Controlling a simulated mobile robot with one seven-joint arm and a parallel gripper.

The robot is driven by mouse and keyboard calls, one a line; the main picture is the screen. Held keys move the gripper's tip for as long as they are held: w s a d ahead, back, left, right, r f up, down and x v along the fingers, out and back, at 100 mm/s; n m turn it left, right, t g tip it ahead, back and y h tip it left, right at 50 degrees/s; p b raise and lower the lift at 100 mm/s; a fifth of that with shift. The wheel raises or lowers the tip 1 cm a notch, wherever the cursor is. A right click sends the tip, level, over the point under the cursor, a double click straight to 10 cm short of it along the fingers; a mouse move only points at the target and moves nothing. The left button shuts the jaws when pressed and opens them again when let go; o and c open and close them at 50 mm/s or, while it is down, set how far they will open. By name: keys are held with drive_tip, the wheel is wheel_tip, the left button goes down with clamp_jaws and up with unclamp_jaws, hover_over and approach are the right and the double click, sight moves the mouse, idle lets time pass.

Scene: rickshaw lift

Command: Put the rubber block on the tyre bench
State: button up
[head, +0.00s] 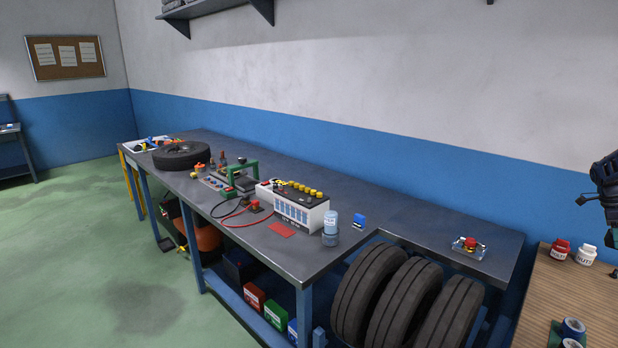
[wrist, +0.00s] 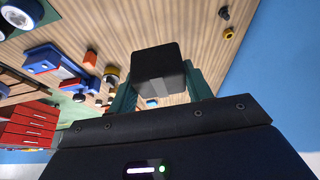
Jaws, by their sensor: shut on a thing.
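In the wrist view, my gripper (wrist: 160,82) is shut on the black rubber block (wrist: 158,66), with a green finger on each side of it. The block is held over a wooden worktop. In the head view, a long dark grey bench (head: 345,188) runs along the wall, with a tyre (head: 181,155) lying flat near its far end and several tyres standing below its near end. The block cannot be made out in the head view; a dark part at the right edge looks like my arm.
On the grey bench are a white battery (head: 293,205), a green-framed device (head: 240,175), a blue bottle (head: 331,228) and a red button (head: 469,243). Free bench top lies behind and right of the battery. The wooden worktop (head: 572,292) at right holds jars. In the wrist view, red drawers (wrist: 28,125) show.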

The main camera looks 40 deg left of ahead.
drive_tip(key=s+a+n+t+y, duration=0.15)
drive_tip(key=s+a+n, duration=0.3)
drive_tip(key=a, duration=1.25)
drive_tip(key=s+a+n+t+y, duration=0.1)
drive_tip(key=s+a+n+t, duration=0.35)
drive_tip(key=a, duration=1.25)
drive_tip(key=s+a+n+g+y, duration=0.1)
drive_tip(key=s+a+n, duration=0.4)
drive_tip(key=a, duration=1.2)
drive_tip(key=s+a+r+n+g+y, duration=0.1)
drive_tip(key=s+a+n+g+y, duration=0.1)
drive_tip(key=s+a+n, duration=1.15)
drive_tip(key=s+a+n+g+y, duration=0.1)
drive_tip(key=s+a+n+y, duration=0.25)
drive_tip(key=s+a, duration=1.85)
drive_tip(key=f, duration=1.9)
drive_tip(key=shift+s+d+f, duration=0.25)
drive_tip(key=shift+d+f, duration=0.1)
drive_tip(key=shift+f+h, duration=0.1)
drive_tip(key=shift+h, duration=0.2)
drive_tip(key=o, duration=1)
